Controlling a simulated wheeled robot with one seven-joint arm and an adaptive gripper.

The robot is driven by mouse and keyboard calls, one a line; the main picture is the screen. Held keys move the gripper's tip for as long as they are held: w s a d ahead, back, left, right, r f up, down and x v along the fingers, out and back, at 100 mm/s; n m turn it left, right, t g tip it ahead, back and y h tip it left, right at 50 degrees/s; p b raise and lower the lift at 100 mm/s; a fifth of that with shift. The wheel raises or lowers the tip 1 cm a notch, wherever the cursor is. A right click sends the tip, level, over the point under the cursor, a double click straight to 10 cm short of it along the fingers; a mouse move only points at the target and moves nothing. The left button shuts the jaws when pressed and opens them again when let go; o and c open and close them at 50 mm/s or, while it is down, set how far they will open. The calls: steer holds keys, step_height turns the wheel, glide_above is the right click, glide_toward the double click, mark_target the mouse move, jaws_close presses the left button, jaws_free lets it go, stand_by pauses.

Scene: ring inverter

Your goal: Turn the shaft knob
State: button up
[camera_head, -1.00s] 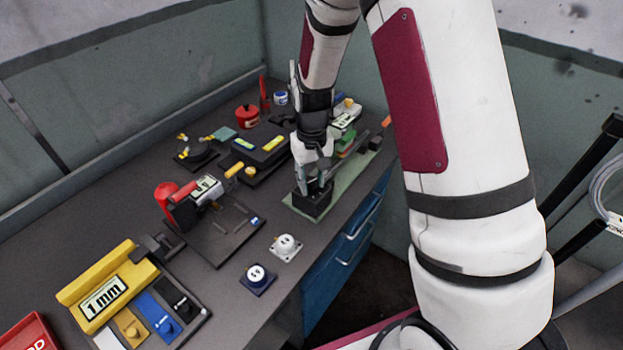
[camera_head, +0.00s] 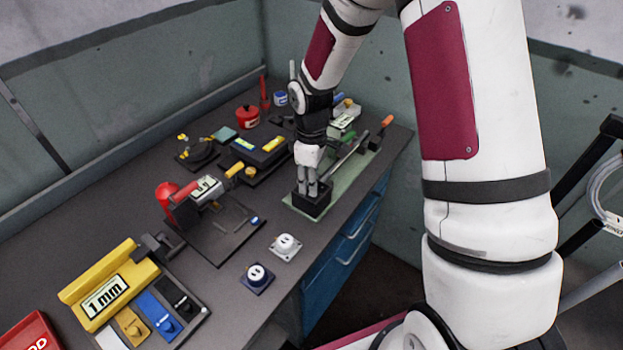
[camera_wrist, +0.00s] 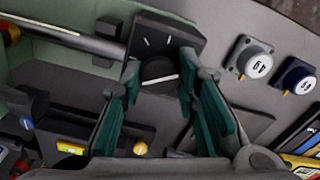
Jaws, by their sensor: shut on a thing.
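The shaft knob (camera_wrist: 160,72) is a dark round knob with a white line across it, on the face of a black block (camera_wrist: 150,32) with white tick marks. The block also shows in the head view (camera_head: 314,207) at the near end of a green base. My gripper (camera_wrist: 160,68) is shut on the knob, with one teal-padded finger on each side. In the head view my gripper (camera_head: 312,190) points down onto the block, and its fingers hide the knob there.
A metal shaft (camera_head: 348,154) runs from the block along the green base (camera_head: 293,208). A white round fixture (camera_head: 286,246) and a dark blue one (camera_head: 257,278) stand near the bench's front edge. A black plate (camera_head: 225,240) with a red-handled device lies left of the block.

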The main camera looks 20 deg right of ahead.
steer(key=shift+s+n, duration=0.1)
steer(key=shift+n, duration=1)
steer(key=o, duration=1.2)
steer(key=shift+c, duration=0.2)
step_height(320, 180, up, 12)
